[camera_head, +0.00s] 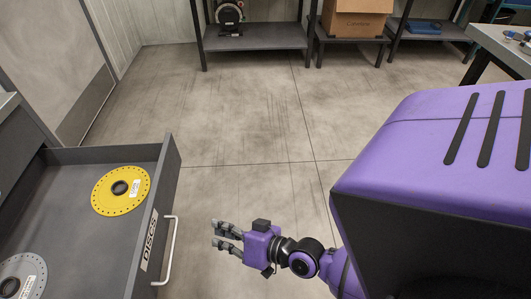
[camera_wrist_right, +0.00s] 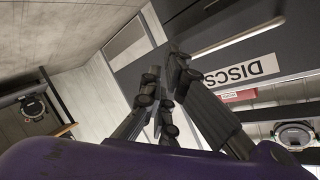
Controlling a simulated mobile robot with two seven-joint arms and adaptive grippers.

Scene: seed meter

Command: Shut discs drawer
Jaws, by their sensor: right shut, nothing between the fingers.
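The discs drawer (camera_head: 158,205) stands open at the lower left of the head view, with a "DISCS" label and a pale bar handle (camera_head: 170,250) on its front. A yellow disc (camera_head: 120,190) and a grey disc (camera_head: 24,275) lie inside it. My right gripper (camera_head: 217,235) is shut and empty, to the right of the drawer front and apart from the handle in the head view. In the right wrist view the fingers (camera_wrist_right: 165,95) show in front of the drawer front, with the "DISCS" label (camera_wrist_right: 232,70) upside down. My left gripper is not in view.
A low shelf (camera_head: 255,38) at the back holds a dark round device (camera_head: 229,14). A cardboard box (camera_head: 355,17) sits on a stand beside it. A workbench (camera_head: 505,45) is at the upper right. The floor (camera_head: 250,115) between is clear.

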